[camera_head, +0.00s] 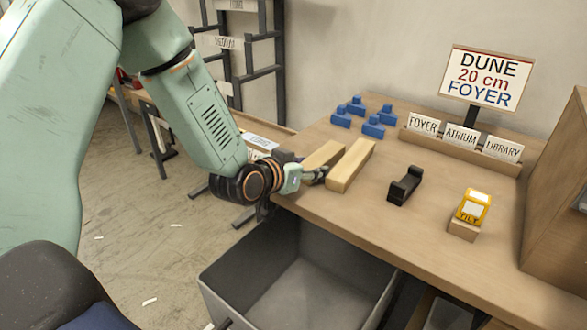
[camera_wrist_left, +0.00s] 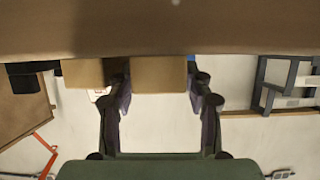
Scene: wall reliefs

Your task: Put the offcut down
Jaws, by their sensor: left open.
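Two pale wooden offcuts lie side by side near the bench's left edge in the head view: a left one (camera_head: 323,154) and a right one (camera_head: 352,165). My left gripper (camera_head: 318,176) is open at the near end of the left offcut. In the left wrist view, the open fingers (camera_wrist_left: 160,92) stand on either side of one block end (camera_wrist_left: 159,75). The other block (camera_wrist_left: 83,72) shows beyond one finger. I cannot tell whether the fingers touch the wood. My right gripper is not in view.
The bench (camera_head: 325,213) holds several blue blocks (camera_head: 374,130), a black cradle (camera_head: 405,185), a yellow tilt gauge (camera_head: 472,208) and a rack of name cards (camera_head: 462,140). A sign (camera_head: 487,78) stands behind. A grey open bin (camera_head: 300,280) sits below the front edge.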

